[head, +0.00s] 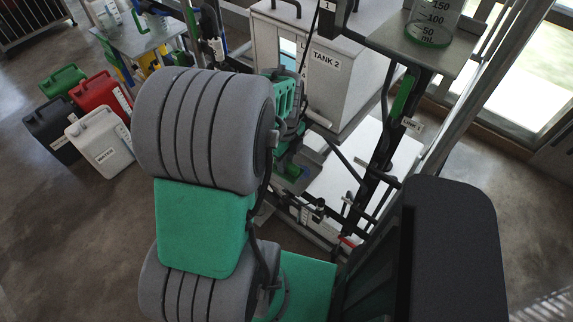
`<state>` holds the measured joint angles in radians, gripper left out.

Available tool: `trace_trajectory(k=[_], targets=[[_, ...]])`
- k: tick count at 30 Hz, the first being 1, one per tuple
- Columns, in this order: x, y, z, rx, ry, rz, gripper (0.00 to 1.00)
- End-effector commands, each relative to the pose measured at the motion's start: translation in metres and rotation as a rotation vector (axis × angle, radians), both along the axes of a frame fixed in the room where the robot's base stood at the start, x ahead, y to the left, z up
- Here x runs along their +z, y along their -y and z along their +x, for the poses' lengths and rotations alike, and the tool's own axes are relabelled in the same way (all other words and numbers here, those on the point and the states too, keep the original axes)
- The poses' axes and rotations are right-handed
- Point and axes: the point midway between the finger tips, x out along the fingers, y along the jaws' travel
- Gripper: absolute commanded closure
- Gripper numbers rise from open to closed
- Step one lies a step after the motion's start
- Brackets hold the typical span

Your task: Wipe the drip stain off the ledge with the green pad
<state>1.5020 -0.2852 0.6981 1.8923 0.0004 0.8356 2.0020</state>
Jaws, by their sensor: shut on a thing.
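My gripper (289,160) shows small and partly hidden behind my own arm, near the middle of the view. It is shut on what looks like the green pad (293,172), of which only a small green part shows. Below and right of it is a pale, flat surface (365,185), partly covered by dark pipes and posts. I cannot tell whether this is the ledge, or whether the pad touches it. I cannot make out the drip stain.
A tank marked TANK 2 (323,62) stands behind my gripper. A measuring vessel (433,25) stands on a shelf (455,52) at upper right. Dark pipes and a post (377,150) crowd the right side. Several jerrycans (101,142) stand on the floor at left. Open floor lies at lower left.

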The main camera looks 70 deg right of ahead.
Motion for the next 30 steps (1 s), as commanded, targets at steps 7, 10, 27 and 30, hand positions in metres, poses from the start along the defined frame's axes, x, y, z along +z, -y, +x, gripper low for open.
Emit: trace_trajectory(k=[7,10,27,30], targets=[[-0.013,0.0,-0.007,-0.047,0.0,0.001,1.0],[-0.025,0.0,-0.007,-0.047,-0.001,0.001,1.0],[-0.06,0.0,-0.006,-0.044,0.0,0.0,1.0],[-0.06,0.0,-0.006,-0.044,0.0,0.0,1.0]])
